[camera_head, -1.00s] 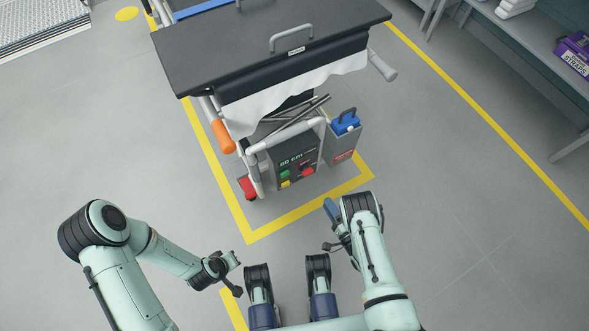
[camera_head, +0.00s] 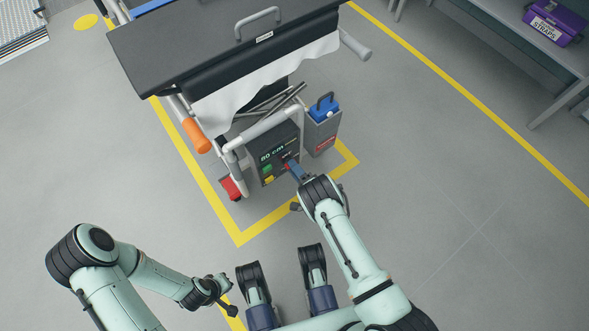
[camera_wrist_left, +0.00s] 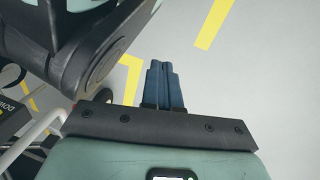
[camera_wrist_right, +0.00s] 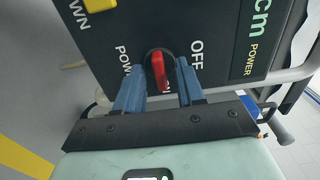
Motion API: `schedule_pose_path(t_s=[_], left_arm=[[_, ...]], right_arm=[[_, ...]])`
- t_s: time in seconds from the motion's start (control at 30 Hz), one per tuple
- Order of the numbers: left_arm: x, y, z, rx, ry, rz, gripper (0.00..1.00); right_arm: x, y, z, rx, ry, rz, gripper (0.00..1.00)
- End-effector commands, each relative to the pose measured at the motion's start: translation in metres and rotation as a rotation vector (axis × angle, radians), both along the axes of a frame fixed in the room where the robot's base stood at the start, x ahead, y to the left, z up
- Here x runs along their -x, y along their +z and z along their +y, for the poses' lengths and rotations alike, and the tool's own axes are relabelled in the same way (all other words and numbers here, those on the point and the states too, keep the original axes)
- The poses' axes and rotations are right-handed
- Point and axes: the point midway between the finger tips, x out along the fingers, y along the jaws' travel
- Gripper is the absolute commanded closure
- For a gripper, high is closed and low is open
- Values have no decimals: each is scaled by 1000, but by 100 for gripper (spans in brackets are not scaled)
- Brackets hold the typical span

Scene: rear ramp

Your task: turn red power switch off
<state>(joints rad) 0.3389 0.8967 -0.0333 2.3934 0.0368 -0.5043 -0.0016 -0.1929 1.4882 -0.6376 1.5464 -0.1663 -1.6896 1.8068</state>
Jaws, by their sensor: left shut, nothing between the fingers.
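The red power switch (camera_wrist_right: 158,70) is a raised red knob on the dark control box (camera_head: 279,155) of the cart. In the right wrist view it sits between the two blue fingers of my right gripper (camera_wrist_right: 158,84), with the "OFF" label to its right. The fingers stand apart on either side of it; I cannot tell whether they touch it. In the head view my right gripper (camera_head: 291,166) reaches the box's front and partly covers the switch. My left gripper (camera_wrist_left: 163,68) is shut and empty, away from the cart above the floor.
The box also bears a green button (camera_head: 267,169), a yellow button (camera_head: 268,180) and an "80 cm" display (camera_head: 272,154). A grey container with a blue top (camera_head: 323,110) stands right of it. A red pedal (camera_head: 231,188) is at left. Floor in front is open.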

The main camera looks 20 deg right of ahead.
Motion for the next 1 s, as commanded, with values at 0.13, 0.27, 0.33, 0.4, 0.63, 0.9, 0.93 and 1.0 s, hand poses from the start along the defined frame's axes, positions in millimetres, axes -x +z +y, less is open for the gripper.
schedule_pose_path(t_s=[0.13, 0.27, 0.33, 0.4, 0.63, 0.9, 0.93, 1.0], left_arm=[[1, 0, 0, 0, 1, 1, 100], [1, 0, 0, 0, 1, 1, 100], [1, 0, 0, 0, 1, 1, 100], [1, 0, 0, 0, 0, 1, 100], [-1, 1, 0, 0, -1, -2, 100], [-10, 10, -2, -1, -3, -34, 100], [-12, 11, -2, -2, -3, -40, 100], [-15, 14, -2, -3, -4, -53, 100]], right_arm=[[0, 0, 0, 0, 0, 0, 62], [0, 0, 0, 0, 0, 0, 84], [0, 0, 0, 0, 0, 0, 100], [0, 0, 0, 0, 0, 0, 100], [0, 1, -1, 14, -2, -6, 100], [0, 2, -3, 122, -5, -47, 100], [0, 2, -3, 141, -5, -53, 100], [0, 2, -3, 194, -6, -74, 100]])
